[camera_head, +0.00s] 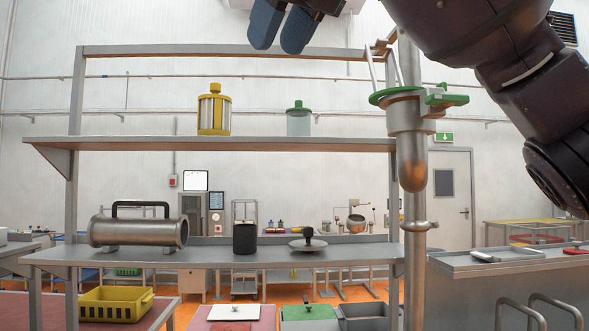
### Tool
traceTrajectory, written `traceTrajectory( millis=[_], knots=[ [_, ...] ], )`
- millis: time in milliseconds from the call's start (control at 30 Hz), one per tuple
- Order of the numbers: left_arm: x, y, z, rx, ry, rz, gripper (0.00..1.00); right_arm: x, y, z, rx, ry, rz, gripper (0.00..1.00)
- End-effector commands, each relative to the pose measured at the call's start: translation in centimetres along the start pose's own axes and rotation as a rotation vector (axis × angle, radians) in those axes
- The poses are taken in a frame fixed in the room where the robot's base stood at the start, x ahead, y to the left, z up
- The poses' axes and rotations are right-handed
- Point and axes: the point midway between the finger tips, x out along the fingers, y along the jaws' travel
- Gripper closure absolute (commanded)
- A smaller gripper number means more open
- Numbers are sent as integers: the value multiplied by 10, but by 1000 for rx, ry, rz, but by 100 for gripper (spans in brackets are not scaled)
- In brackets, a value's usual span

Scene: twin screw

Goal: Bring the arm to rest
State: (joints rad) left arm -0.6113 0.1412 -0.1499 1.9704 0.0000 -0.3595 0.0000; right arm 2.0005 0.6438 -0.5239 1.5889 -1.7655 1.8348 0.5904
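My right arm comes in from the upper right, dark and close to the camera. My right gripper (281,28) is at the top edge, its two blue fingertips pointing down and side by side with a narrow gap. Its upper part is cut off by the frame, and the angle does not show clearly whether it is open. Nothing shows between the fingertips. It appears above the shelf rack's top bar (200,50) in the picture. My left gripper is not in view.
A metal pipe fixture with a green flange (385,95) stands right of the rack. The upper shelf (150,143) holds a yellow canister (214,112) and a green-lidded jar (299,122). The lower shelf (270,258) holds a steel cylinder (135,232), black cup (245,238) and lid (308,243).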

Motion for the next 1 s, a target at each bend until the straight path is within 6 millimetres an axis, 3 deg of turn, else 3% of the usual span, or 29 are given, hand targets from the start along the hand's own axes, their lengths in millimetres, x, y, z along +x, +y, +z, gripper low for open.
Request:
traceTrajectory(
  millis=[100,467,700,1000],
  knots=[
    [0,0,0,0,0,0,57,16,24,1,-36,20,42,63],
    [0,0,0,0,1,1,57,87,5,-36,25,55,317,63],
    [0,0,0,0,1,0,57,147,-6,-80,142,55,604,63],
    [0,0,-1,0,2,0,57,206,-24,-143,400,-13,946,63]
  ],
)
